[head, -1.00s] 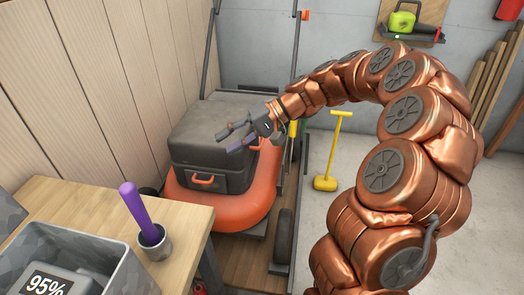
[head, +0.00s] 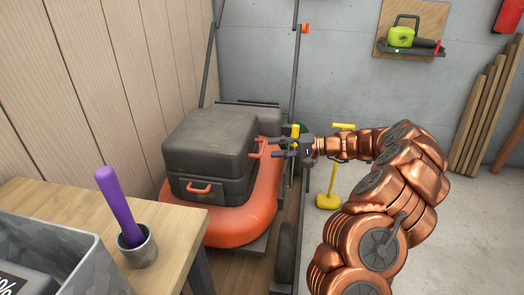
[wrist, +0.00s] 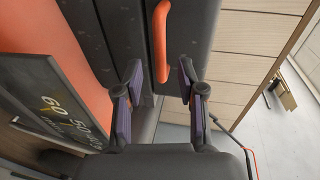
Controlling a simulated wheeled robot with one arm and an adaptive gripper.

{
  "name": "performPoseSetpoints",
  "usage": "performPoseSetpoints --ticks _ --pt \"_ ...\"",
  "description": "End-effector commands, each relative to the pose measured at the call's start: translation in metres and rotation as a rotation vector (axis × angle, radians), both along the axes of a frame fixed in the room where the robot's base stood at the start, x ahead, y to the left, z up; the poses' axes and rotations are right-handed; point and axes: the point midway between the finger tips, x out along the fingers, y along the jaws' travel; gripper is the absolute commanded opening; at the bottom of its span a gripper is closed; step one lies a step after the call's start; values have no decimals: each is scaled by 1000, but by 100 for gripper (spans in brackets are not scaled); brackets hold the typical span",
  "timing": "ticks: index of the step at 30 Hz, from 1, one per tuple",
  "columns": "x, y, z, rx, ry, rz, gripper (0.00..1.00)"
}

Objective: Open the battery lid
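The dark grey battery lid (head: 215,140) is closed on the box of the orange mower (head: 250,210). An orange handle (head: 257,155) sticks out of the lid's right side. In the wrist view this handle (wrist: 162,40) is a curved orange bar on a dark grey face, straight ahead. A second orange handle (head: 199,188) is on the box's front, below the lid. My gripper (head: 273,147) is to the right of the box, pointing at the side handle. In the wrist view its purple-padded fingers (wrist: 160,80) are spread, with nothing held between them.
A wooden bench (head: 180,212) at the front left holds a grey cup (head: 138,247) with a purple-handled tool and a grey bin (head: 80,245). A yellow-handled tool (head: 328,198) stands right of the mower. A wood-panel wall is on the left.

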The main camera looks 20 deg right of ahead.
Motion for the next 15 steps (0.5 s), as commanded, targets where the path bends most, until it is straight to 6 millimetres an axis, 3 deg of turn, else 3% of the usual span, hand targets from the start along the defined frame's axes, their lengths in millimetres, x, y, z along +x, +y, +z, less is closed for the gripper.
performPoseSetpoints --ticks 6,15 --pt "18 26 -7 2 1 6 39" --pt "30 39 -11 0 0 2 39"
